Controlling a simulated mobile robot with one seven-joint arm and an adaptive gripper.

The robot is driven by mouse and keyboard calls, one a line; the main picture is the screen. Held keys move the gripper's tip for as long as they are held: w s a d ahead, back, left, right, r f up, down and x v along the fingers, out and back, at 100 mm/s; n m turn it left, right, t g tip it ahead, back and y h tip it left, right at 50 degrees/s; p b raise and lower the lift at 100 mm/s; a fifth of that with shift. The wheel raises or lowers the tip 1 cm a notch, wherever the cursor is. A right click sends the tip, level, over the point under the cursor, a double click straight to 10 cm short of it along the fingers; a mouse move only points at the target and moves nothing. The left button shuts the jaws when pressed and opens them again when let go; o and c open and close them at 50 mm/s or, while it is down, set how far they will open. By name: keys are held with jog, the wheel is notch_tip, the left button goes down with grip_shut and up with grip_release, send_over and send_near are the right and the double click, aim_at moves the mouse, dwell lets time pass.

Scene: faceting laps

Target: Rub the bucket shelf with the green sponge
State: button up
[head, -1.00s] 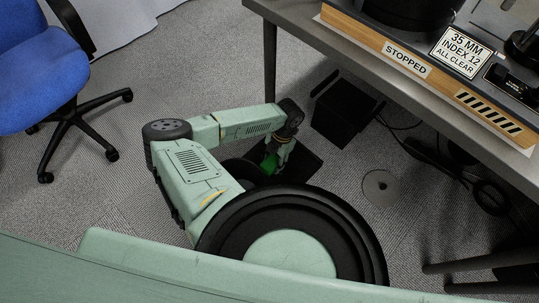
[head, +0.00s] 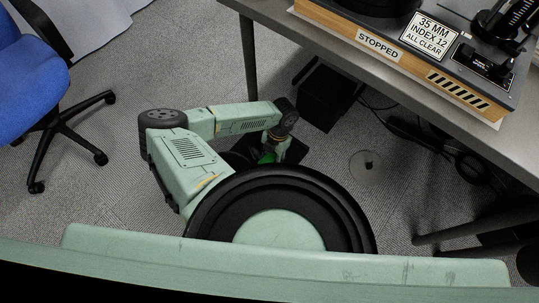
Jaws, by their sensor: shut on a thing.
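In the head view my arm reaches down toward the floor beneath the front of the workbench. My gripper (head: 272,152) is shut on the green sponge (head: 266,158), only part of which shows. It holds the sponge at a flat dark surface (head: 294,152) low near the floor, which may be the bucket shelf. Whether the sponge touches that surface cannot be told. A black bucket-like box (head: 326,98) stands just behind, up and right of the gripper. My own round black base hides the near side of the area.
The workbench (head: 405,100) with a machine marked STOPPED (head: 380,46) overhangs the area. A blue office chair (head: 40,80) stands at left. Cables (head: 410,125) and a round floor disc (head: 366,166) lie under the bench at right. Carpet left of my arm is clear.

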aim_at(247, 147)
jog(key=shift+w+a, duration=0.7)
jog(key=shift+a, duration=0.3)
jog(key=shift+w+a, duration=0.65)
jog(key=shift+a, duration=0.4)
jog(key=shift+w+a, duration=0.7)
jog(key=shift+a, duration=0.3)
jog(key=shift+w+a+b, duration=0.35)
jog(key=shift+w+a, duration=0.1)
jog(key=shift+a, duration=0.3)
jog(key=shift+w+a+b, duration=0.35)
jog(key=shift+w+a, duration=0.1)
jog(key=shift+a, duration=0.25)
jog(key=p+v, duration=0.3)
jog(key=v, duration=0.1)
jog(key=s+p+v, duration=0.1)
jog(key=p, duration=0.1)
jog(key=shift+a+r+p, duration=0.25)
jog(key=shift+r+p, duration=0.1)
jog(key=shift+r, duration=0.25)
notch_tip(247, 147, up, 3)
jog(key=p, duration=0.2)
jog(key=shift+p, duration=0.35)
